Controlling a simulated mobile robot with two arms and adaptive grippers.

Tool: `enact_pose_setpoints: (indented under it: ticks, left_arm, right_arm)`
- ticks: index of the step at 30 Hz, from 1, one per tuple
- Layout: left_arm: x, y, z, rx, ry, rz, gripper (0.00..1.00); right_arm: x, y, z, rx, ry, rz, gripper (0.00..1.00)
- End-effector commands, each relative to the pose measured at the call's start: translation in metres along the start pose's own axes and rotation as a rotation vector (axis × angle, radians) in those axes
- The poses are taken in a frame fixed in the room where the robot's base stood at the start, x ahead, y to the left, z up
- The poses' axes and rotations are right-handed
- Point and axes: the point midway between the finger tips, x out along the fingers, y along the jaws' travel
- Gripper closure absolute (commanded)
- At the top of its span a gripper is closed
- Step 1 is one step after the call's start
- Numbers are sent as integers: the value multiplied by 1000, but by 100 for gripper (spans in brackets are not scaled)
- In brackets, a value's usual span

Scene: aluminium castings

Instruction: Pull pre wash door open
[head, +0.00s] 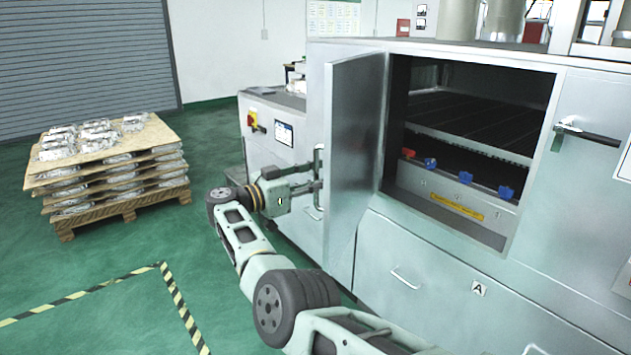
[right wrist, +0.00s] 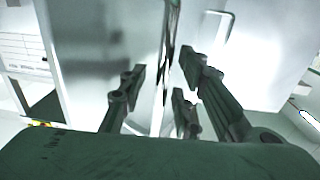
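The pre wash door (head: 354,150) is a silver metal panel on the left of the machine's opening. It stands swung wide open, with the dark chamber (head: 455,125) exposed. A vertical bar handle (head: 318,170) is on its outer face. My right gripper (head: 316,178) is at this handle, on the door's outer side. In the right wrist view the fingers (right wrist: 160,85) are spread apart, with a bright vertical metal strip (right wrist: 170,55) between them. I cannot tell whether they touch the handle. My left gripper is not in view.
Blue and red knobs (head: 465,177) line the chamber's lower lip. Another latch handle (head: 588,134) is at the right. A pallet (head: 125,208) stacked with castings stands on the left. Green floor with striped tape (head: 80,295) is free between pallet and machine.

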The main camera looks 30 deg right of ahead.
Motion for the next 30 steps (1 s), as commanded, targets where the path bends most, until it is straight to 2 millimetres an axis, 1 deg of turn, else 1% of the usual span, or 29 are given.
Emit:
enact_pose_setpoints:
  ticks: [2, 5, 8, 12, 21, 30]
  left_arm:
    - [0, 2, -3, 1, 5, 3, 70]
    - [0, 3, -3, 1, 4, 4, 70]
    - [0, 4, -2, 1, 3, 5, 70]
    - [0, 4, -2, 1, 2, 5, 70]
    - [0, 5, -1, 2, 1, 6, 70]
    - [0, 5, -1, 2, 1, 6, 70]
  right_arm:
    - [-1, 0, -1, 1, 1, -1, 71]
    - [-9, -1, -1, 1, 1, -3, 71]
    - [-24, -1, 0, 1, 0, -4, 71]
    - [-54, -1, 0, -1, -1, -6, 71]
    - [-72, 0, 0, -2, -2, -2, 71]
    - [-76, 1, 0, 0, -1, -1, 71]
